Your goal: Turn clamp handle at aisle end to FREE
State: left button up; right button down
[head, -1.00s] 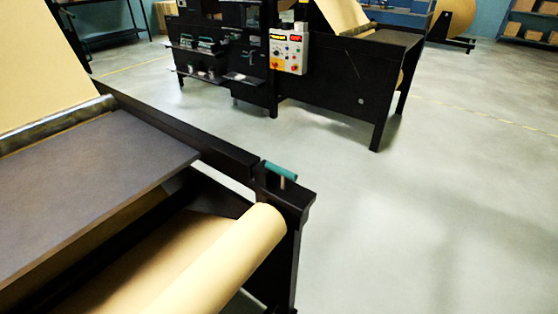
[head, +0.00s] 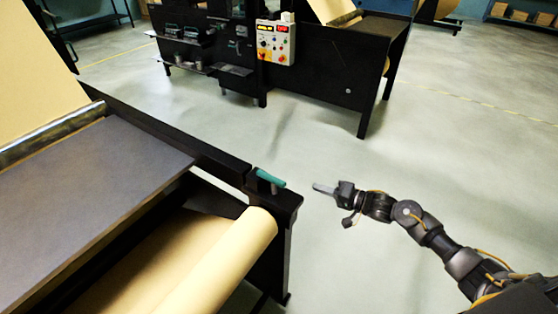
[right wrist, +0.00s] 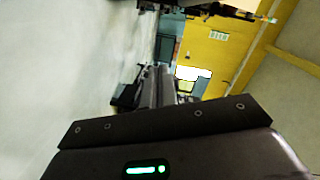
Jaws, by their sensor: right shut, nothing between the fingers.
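The clamp handle (head: 270,178) is a short teal bar on a grey stem, on the black end block of the near machine's frame. Its bar lies at a slant, from upper left to lower right. Any FREE marking is not readable. The kraft roll (head: 226,263) lies just below the handle, its end facing the aisle. My right gripper (head: 318,187) is shut and empty, to the right of the handle with a gap between them, and points left towards it. The handle cannot be made out in the right wrist view. My left gripper is not in view.
The near machine's dark table (head: 90,205) fills the left side. A second black machine (head: 335,75) with a control panel (head: 275,43) stands across the aisle. The grey floor (head: 450,170) right of the handle is open. Shelves stand at the back.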

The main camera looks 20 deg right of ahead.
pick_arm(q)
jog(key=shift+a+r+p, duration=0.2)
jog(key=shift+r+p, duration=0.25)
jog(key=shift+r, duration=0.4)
pick_arm(e)
notch_tip(320, 180, up, 11)
jog(key=s+a+g+y, duration=0.1)
jog(key=a+g+y, duration=0.1)
jog(key=y, duration=0.1)
jog(key=shift+s+a+r, duration=0.15)
jog(key=shift+a, duration=0.15)
jog(key=w+a+p, duration=0.1)
jog(key=a, duration=0.2)
jog(key=w+a+p, duration=0.1)
jog(key=a+p, duration=0.1)
jog(key=a, duration=0.2)
jog(key=w+a+f+p, duration=0.1)
jog(key=a+p, duration=0.1)
jog(key=a, duration=0.2)
jog(key=shift+w+f, duration=0.1)
jog(key=shift+w, duration=0.05)
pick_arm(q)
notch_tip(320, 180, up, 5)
pick_arm(e)
jog(key=shift+f, duration=0.1)
jog(key=shift+w, duration=0.1)
